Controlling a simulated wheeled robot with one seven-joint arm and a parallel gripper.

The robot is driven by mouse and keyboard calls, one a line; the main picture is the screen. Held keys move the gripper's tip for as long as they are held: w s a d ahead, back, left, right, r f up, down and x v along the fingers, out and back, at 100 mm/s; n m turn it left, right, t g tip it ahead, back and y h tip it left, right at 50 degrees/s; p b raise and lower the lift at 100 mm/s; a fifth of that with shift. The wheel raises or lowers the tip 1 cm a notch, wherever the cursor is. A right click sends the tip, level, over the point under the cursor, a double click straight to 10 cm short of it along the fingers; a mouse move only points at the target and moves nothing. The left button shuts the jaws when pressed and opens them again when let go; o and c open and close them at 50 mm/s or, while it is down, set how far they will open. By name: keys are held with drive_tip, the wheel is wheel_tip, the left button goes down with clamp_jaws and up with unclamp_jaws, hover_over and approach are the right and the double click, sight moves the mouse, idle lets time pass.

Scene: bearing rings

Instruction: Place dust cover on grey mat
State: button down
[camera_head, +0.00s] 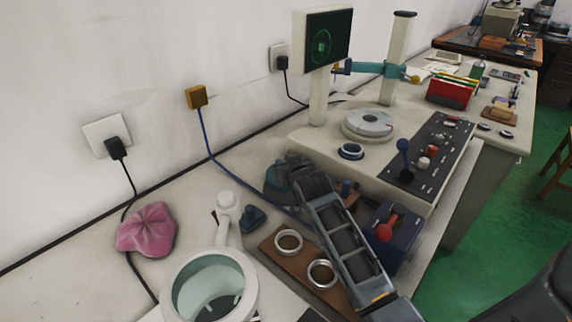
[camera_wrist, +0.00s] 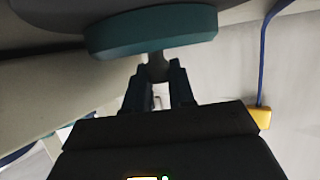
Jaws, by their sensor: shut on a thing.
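My gripper (camera_wrist: 159,82) is shut on the stem of a round thing with a teal rim, which I take to be the dust cover (camera_wrist: 150,32). In the head view the cover (camera_head: 275,184) shows as a dark grey-teal shape at the end of my arm, partly hidden by my gripper (camera_head: 297,167). The cover appears held above the bench; its exact height I cannot tell. I cannot make out the grey mat for certain. A dark grey patch (camera_head: 310,316) shows at the bottom edge of the head view, mostly cut off.
A brown board (camera_head: 268,250) with two metal rings lies beside my arm. A blue box with a red knob (camera_head: 385,231) is right of my arm. A display (camera_head: 323,40) stands behind.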

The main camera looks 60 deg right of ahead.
drive_tip(key=shift+f, duration=0.1)
drive_tip(key=c, duration=1)
unclamp_jaws()
drive_tip(key=shift+o, duration=0.2)
drive_tip(key=shift+r, duration=0.25)
drive_tip(key=shift+s+a, duration=0.25)
drive_tip(key=shift+a, duration=0.05)
drive_tip(key=v, duration=1.1)
drive_tip(key=shift+r+b, duration=0.15)
drive_tip(key=shift+b, duration=0.15)
